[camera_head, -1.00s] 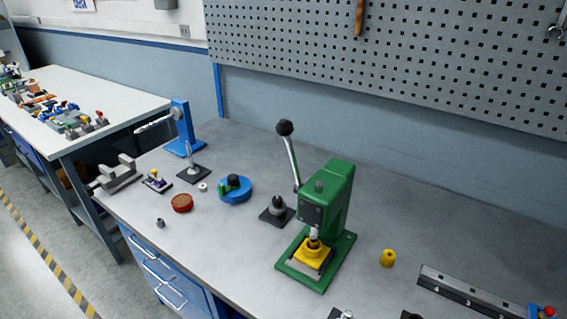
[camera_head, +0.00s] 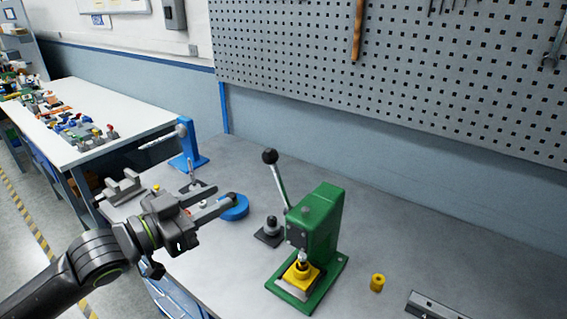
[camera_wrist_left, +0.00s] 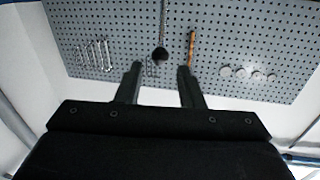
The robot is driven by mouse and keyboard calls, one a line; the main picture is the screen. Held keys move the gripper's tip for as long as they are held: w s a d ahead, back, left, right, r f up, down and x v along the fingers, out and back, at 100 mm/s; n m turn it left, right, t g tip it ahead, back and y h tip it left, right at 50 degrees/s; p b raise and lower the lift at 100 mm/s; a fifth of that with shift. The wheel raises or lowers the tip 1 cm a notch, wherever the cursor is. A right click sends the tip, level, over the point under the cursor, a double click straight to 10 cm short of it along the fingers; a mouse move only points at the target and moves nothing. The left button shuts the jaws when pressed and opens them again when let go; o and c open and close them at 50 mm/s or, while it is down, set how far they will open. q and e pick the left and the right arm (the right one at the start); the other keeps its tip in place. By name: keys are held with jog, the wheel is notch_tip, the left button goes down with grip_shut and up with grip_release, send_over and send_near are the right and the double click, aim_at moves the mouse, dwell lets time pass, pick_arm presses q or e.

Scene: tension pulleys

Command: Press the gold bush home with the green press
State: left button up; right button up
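The green press (camera_head: 318,235) stands on the bench. Its lever rises back-left to a black ball knob (camera_head: 270,156). A yellow block (camera_head: 298,274) sits on the press bed under the ram; whether a bush sits in it is too small to tell. A short gold-yellow cylinder with a dark hole on top (camera_head: 377,283) stands on the bench right of the press. My left gripper (camera_head: 228,197) is open and empty, left of the lever and apart from it. In the left wrist view the knob (camera_wrist_left: 160,53) shows beyond and between the parted fingers (camera_wrist_left: 159,68). My right gripper is out of view.
A small dark stand (camera_head: 269,232) is just left of the press. A blue round fixture (camera_head: 236,208) is partly hidden behind my left fingers. A blue upright stand (camera_head: 188,147) is at the back left. A grey rail (camera_head: 432,306) lies at the lower right. The bench behind the press is clear.

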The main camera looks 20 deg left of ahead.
aim_at(276, 166)
pick_arm(q)
jog(key=p+x, duration=0.2)
jog(key=x, duration=1.4)
jog(key=shift+w+a+r+p, duration=0.1)
jog(key=shift+a+r+p, duration=0.1)
jog(key=shift+p, duration=0.15)
jog(key=shift+w+d+f, duration=0.2)
jog(key=shift+w+d, duration=0.2)
jog(key=shift+w, duration=0.2)
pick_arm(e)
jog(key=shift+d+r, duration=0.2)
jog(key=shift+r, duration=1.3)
pick_arm(q)
grip_shut()
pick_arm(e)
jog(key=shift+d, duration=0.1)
